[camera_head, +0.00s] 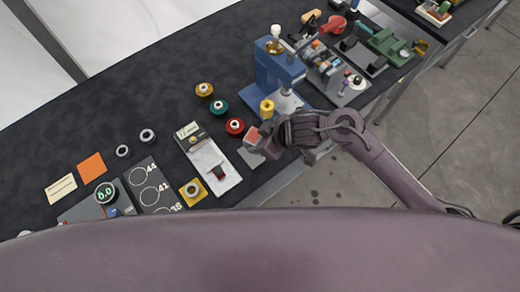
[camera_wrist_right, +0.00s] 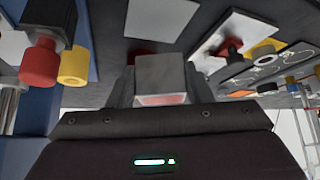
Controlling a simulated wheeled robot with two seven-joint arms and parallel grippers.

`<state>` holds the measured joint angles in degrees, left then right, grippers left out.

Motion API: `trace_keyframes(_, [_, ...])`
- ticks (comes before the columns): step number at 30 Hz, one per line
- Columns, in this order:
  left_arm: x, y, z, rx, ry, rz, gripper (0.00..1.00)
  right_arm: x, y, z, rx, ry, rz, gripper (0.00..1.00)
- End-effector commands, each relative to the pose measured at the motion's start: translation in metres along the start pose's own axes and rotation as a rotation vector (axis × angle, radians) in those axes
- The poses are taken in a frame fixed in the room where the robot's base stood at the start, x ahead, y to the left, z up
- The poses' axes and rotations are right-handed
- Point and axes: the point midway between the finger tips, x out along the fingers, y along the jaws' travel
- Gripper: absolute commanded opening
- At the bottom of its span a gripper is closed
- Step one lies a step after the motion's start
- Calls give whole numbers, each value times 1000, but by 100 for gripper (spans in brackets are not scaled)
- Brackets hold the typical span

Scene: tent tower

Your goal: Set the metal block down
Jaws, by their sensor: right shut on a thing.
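My right gripper (camera_head: 262,141) is over the front edge of the dark table, its arm coming in from the right. It is shut on a metal block (camera_wrist_right: 161,76), a grey box shape with a reddish face, seen between the two fingers in the right wrist view. My left gripper is not in view.
A blue press (camera_head: 275,78) stands just behind the gripper, with a yellow cylinder (camera_head: 267,107) near it. A red round piece (camera_head: 235,126) and a white tray (camera_head: 223,176) lie to the left. Tools crowd the far right end. The table's back left is clear.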

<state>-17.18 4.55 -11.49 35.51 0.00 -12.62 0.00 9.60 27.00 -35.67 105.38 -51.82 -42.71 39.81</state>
Motion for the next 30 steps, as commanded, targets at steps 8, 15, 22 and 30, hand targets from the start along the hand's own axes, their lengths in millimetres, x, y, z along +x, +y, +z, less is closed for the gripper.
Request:
trace_keyframes(8, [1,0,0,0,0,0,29,23,0,17,1,0,-1,11])
trace_keyframes(15, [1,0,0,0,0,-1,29,46,0,32,1,2,1,11])
trace_keyframes(22, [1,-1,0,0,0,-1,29,47,0,32,-1,4,1,11])
trace_keyframes(30, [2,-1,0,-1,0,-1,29,49,0,34,-1,2,0,61])
